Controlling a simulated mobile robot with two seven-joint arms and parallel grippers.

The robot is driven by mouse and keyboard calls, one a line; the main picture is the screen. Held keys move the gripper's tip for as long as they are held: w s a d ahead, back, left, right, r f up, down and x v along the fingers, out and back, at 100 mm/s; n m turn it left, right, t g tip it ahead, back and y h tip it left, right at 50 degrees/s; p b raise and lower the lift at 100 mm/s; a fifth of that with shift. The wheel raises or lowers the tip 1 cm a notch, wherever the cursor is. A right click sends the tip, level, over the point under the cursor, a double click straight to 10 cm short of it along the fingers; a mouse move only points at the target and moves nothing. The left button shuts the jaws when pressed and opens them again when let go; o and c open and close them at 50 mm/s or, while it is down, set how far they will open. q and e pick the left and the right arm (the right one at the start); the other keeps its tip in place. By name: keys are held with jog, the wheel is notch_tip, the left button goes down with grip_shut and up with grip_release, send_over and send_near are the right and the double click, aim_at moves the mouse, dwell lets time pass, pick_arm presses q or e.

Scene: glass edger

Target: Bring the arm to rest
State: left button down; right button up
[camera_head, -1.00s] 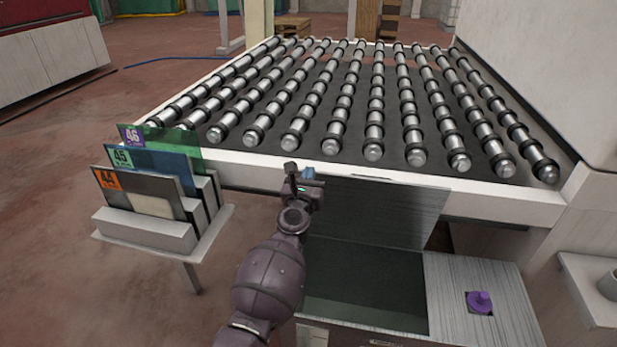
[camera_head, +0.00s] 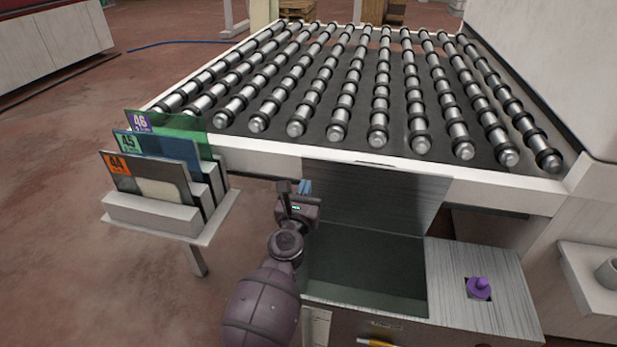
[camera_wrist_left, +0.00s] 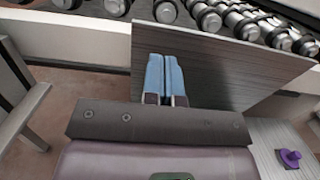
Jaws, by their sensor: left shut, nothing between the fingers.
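My left gripper (camera_head: 305,187) is in front of the conveyor's front edge, at the left side of the raised lid (camera_head: 385,195) of an open bin. In the left wrist view its blue fingers (camera_wrist_left: 165,75) are together with nothing between them, and the grey lid stands behind them. I cannot tell whether the fingers touch the lid. My left arm (camera_head: 265,305) reaches up from the bottom of the head view. My right gripper does not show.
The roller conveyor (camera_head: 380,102) fills the back. The open bin (camera_head: 370,270) lies right of my arm, beside a panel with a purple knob (camera_head: 479,288).

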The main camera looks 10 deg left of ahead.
pick_arm(q)
jog(key=shift+s, duration=0.65)
jog(key=s+a+f+n+g, duration=0.2)
jog(key=s+a+f+n, duration=0.2)
jog(key=s+n, duration=0.7)
jog(key=s+a+f+n+g, duration=0.3)
jog(key=s+f+n, duration=0.5)
jog(key=s+n, duration=0.3)
jog(key=s+a+f+n+g, duration=0.3)
jog(key=s+a+f+n, duration=0.3)
jog(key=s+n, duration=0.5)
jog(key=shift+s+f+n, duration=0.15)
jog(key=shift+f+n, duration=0.15)
jog(key=shift+n, duration=0.7)
